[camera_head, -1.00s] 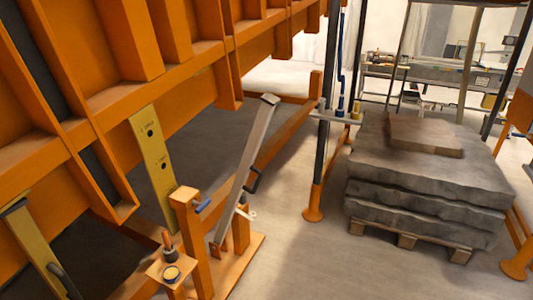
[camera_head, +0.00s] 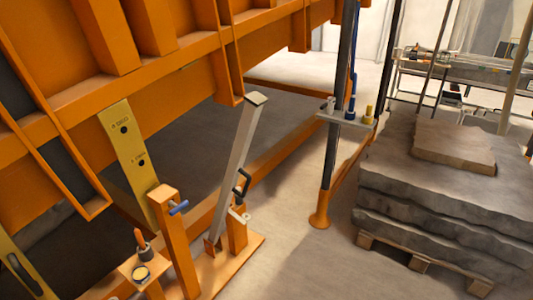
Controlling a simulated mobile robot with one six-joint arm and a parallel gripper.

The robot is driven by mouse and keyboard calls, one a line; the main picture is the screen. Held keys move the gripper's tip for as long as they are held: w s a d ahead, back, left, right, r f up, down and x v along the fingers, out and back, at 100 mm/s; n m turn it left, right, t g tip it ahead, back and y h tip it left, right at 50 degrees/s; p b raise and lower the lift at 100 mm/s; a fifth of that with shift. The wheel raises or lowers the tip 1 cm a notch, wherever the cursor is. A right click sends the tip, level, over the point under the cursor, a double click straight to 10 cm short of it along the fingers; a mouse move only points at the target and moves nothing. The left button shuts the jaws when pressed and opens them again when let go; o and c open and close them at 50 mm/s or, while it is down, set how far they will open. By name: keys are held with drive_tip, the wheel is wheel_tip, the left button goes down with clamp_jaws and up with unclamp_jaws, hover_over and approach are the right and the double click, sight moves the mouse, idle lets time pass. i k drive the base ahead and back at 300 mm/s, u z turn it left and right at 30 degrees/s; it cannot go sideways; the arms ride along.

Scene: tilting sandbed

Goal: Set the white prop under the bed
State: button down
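The white prop (camera_head: 236,168), a pale grey-white bar, stands tilted with its top leaning right. Its foot is at an orange base plate (camera_head: 233,255) on the floor, and a flat cap shows at its top. A black handle (camera_head: 243,183) is beside its lower half. The orange bed (camera_head: 170,85) is raised at the upper left. The cap is near the bed's lower edge in the picture, but I cannot tell whether they touch. My gripper is not in view.
A yellow labelled bar (camera_head: 131,155) hangs below the bed, beside an orange post (camera_head: 174,235) with a blue-handled pin. A small stand (camera_head: 143,270) is at the lower left. A dark upright post (camera_head: 334,150) and stacked grey slabs on a pallet (camera_head: 420,260) stand right. Floor between is clear.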

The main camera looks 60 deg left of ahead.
sight(255, 101)
drive_tip(key=u, duration=0.45)
drive_tip(key=i, duration=0.3)
drive_tip(key=z, duration=0.2)
drive_tip(key=k, duration=0.15)
drive_tip(key=u, duration=3.2)
drive_tip(key=i, duration=0.6)
drive_tip(key=u, duration=0.05)
